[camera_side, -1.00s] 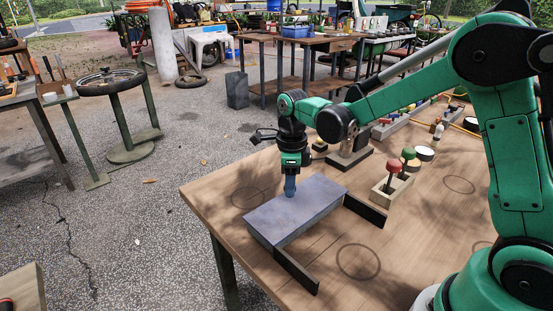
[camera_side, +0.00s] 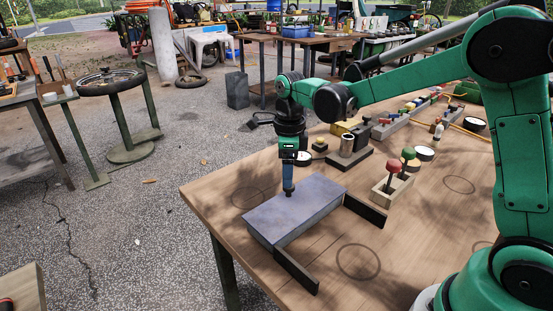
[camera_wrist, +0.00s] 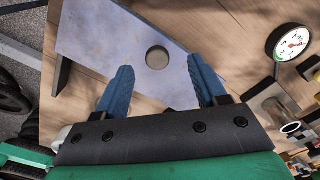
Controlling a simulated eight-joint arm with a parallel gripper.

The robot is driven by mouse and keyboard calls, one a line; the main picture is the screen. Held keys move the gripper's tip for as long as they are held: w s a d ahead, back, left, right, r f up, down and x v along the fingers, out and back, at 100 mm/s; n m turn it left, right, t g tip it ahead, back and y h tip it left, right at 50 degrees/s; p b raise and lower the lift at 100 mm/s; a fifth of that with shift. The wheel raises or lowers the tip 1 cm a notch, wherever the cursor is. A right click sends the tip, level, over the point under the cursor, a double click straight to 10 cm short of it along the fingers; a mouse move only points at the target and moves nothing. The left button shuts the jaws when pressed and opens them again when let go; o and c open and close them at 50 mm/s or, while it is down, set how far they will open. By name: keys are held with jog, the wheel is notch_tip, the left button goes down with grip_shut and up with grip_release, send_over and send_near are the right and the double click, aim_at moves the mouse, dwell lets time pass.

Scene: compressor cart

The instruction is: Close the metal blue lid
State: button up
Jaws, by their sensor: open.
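My gripper (camera_side: 288,183) points down just above the knob. Its blue fingers are apart and empty in the wrist view (camera_wrist: 161,64), with the knob between and beyond their tips.
A block with red and green knobs (camera_side: 391,187), a metal cylinder on a base (camera_side: 348,150) and a gauge (camera_wrist: 288,43) stand nearby. The front table area is clear.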

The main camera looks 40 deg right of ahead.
jog(key=shift+r, duration=1.35)
jog(key=shift+s+r+n, duration=0.15)
jog(key=shift+r+n, duration=0.05)
jog(key=shift+n, duration=0.1)
jog(key=s+a+r+n+t, duration=0.1)
jog(key=s+n+t, duration=0.2)
jog(key=n, duration=1)
jog(key=s+a+r+n+t, duration=0.1)
jog(key=s+n+t, duration=0.3)
jog(key=n, duration=0.9)
jog(key=s, duration=0.3)
jog(key=shift+s+r, duration=0.15)
jog(key=shift+s, duration=0.2)
